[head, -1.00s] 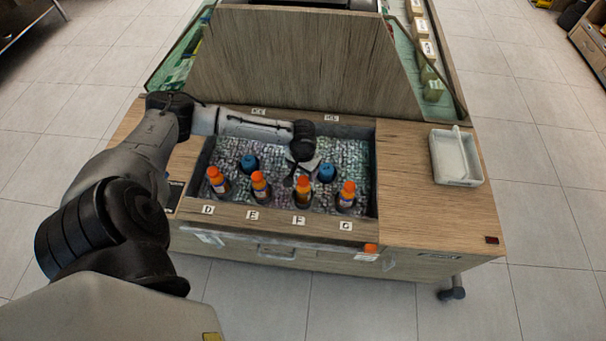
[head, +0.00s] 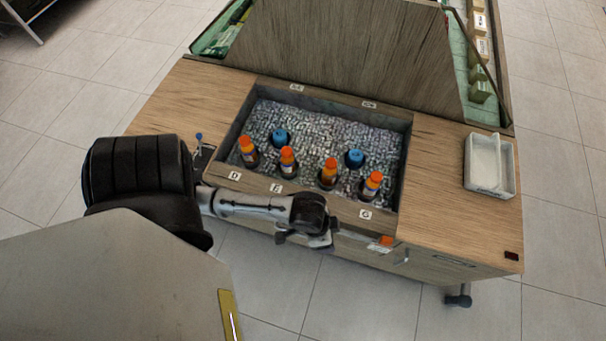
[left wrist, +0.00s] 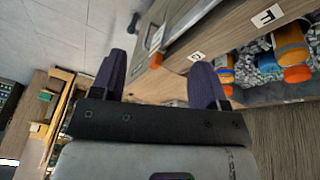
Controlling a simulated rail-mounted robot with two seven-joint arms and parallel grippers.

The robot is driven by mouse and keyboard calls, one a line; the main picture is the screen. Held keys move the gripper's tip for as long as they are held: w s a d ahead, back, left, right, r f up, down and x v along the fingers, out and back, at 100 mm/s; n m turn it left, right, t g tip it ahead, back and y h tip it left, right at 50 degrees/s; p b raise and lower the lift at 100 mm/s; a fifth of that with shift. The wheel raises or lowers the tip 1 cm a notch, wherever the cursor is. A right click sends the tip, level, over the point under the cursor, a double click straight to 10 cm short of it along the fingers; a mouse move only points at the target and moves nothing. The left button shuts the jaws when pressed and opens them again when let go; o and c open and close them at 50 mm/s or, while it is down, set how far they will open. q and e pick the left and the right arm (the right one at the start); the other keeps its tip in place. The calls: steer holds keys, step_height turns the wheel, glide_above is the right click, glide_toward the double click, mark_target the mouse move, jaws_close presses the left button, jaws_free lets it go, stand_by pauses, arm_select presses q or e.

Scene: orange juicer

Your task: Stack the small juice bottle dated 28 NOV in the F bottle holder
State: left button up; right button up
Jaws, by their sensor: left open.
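Several small bottles with orange caps stand upright in a row in the ice bin (head: 315,116). The D bottle (head: 249,153) is at left, then the E bottle (head: 288,162), the third bottle (head: 328,174) and the G bottle (head: 372,186). The F label is hidden by my arm in the head view but shows in the left wrist view (left wrist: 267,15). Dates are too small to read. My left gripper (head: 322,241) is open and empty, in front of the counter's front edge; its spread fingers (left wrist: 162,85) show in the left wrist view. My right gripper is not in view.
Two round blue items (head: 280,137) (head: 355,158) sit behind the bottles in the ice. A white tray (head: 490,166) lies on the wooden counter (head: 435,195) at right. A small orange item (head: 386,241) is at the cart's front. A wooden panel (head: 345,45) rises behind the bin.

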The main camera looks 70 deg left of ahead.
arm_select(q)
steer(key=s+a+r+y, duration=0.1)
steer(key=s+r, duration=0.1)
steer(key=s, duration=0.4)
steer(key=shift+a+r+n+y, duration=0.15)
steer(key=shift+r+n+y, duration=0.15)
steer(key=shift+r+y, duration=0.1)
steer(key=shift+r, duration=0.1)
step_height(320, 180, up, 28)
steer(key=p, duration=2.8)
step_height(320, 180, down, 62)
steer(key=b, duration=6.1)
steer(key=shift+b, duration=0.4)
